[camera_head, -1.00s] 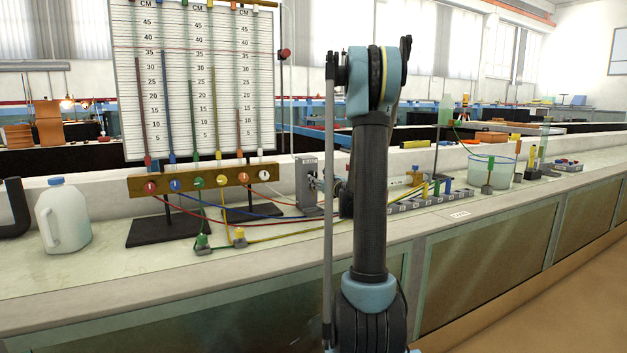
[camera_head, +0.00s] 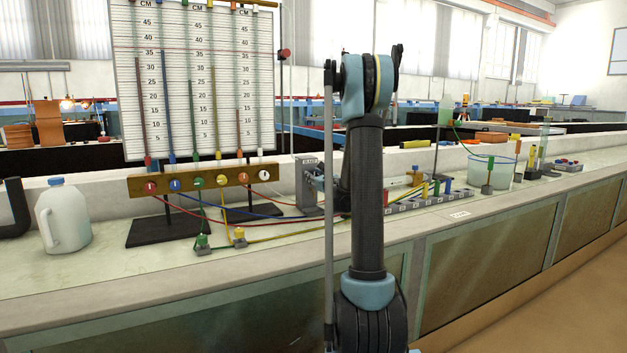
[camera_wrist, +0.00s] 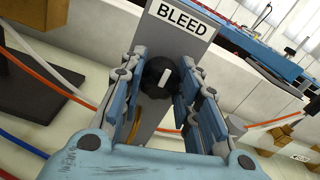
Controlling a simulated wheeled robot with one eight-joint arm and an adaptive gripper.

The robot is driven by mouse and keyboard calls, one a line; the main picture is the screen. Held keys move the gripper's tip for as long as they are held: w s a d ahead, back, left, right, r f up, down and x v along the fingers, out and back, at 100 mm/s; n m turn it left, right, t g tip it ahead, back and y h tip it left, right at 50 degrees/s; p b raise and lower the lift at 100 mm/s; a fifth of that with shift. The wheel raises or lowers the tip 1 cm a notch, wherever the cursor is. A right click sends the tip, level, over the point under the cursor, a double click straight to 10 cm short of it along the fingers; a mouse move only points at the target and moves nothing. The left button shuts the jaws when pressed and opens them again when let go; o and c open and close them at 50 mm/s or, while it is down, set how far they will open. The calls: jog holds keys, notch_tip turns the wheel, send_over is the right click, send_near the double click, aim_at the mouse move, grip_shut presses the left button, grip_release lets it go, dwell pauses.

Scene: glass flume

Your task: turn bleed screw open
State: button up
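The bleed screw is a black round knob (camera_wrist: 157,77) with a white bar mark, on a grey upright post (camera_wrist: 178,40) labelled BLEED. The white bar runs close to upright in the wrist view, leaning slightly. My gripper (camera_wrist: 162,70) faces the knob, with one blue-grey finger on each side of it. The fingers are apart, and the knob sits between their tips; a narrow gap seems to show on the right. Contact on the left is unclear. In the head view the grey post (camera_head: 306,180) stands left of my arm, which hides most of the gripper.
A manometer board (camera_head: 195,80) with coloured tubes stands left of the post, above a wooden manifold (camera_head: 205,182). Coloured hoses cross the bench near the post. A white jug (camera_head: 62,215) stands far left. A water tank (camera_head: 490,170) stands to the right.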

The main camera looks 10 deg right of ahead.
jog(key=shift+n, duration=0.3)
jog(key=n, duration=0.6)
jog(key=shift+a+n, duration=0.1)
jog(key=shift+n, duration=0.2)
jog(key=n, duration=0.6)
jog(key=shift+s, duration=0.1)
jog(key=n, duration=0.5)
jog(key=shift+n, duration=0.4)
jog(key=shift+f+n, duration=0.1)
jog(key=shift+n, duration=2.4)
jog(key=o, duration=1.1)
